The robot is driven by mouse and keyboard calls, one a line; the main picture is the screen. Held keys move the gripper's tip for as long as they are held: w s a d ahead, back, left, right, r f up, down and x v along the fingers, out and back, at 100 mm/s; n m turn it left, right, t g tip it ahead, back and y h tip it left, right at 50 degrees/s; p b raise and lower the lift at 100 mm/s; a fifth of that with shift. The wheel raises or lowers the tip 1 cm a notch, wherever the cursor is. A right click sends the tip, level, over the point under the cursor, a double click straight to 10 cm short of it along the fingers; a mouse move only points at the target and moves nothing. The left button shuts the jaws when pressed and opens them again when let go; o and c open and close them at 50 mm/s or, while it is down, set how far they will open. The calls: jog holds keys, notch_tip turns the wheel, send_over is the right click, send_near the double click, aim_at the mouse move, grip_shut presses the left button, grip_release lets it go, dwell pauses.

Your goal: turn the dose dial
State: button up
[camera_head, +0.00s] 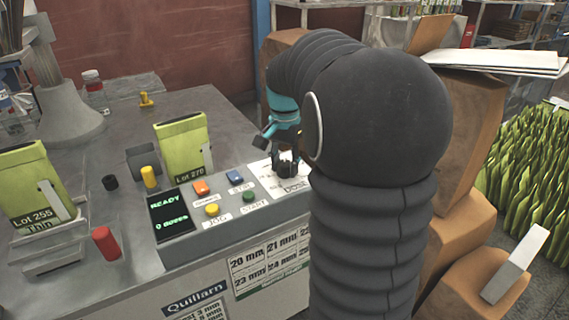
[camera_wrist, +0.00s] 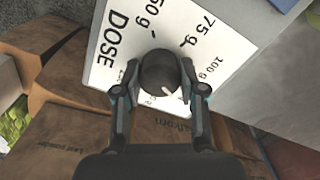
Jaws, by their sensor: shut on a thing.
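The dose dial (camera_wrist: 160,74) is a round dark knob with a light pointer mark, set on a white plate (camera_wrist: 110,58) printed with DOSE and gram values such as 75 g and 100 g. My gripper (camera_wrist: 159,95) is shut on the dial, with one finger on each side of it in the wrist view. The pointer mark lies toward the lower right of the knob there. In the head view the dial (camera_head: 286,165) sits at the right end of the control panel, with my gripper (camera_head: 284,150) at it. My arm hides part of the panel's right end.
The panel (camera_head: 220,232) also carries a READY display (camera_head: 172,214), orange, blue, yellow and green buttons.

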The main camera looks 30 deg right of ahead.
aim_at(285, 163)
jog(key=o, duration=1.1)
jog(key=shift+o, duration=0.2)
notch_tip(285, 163, up, 12)
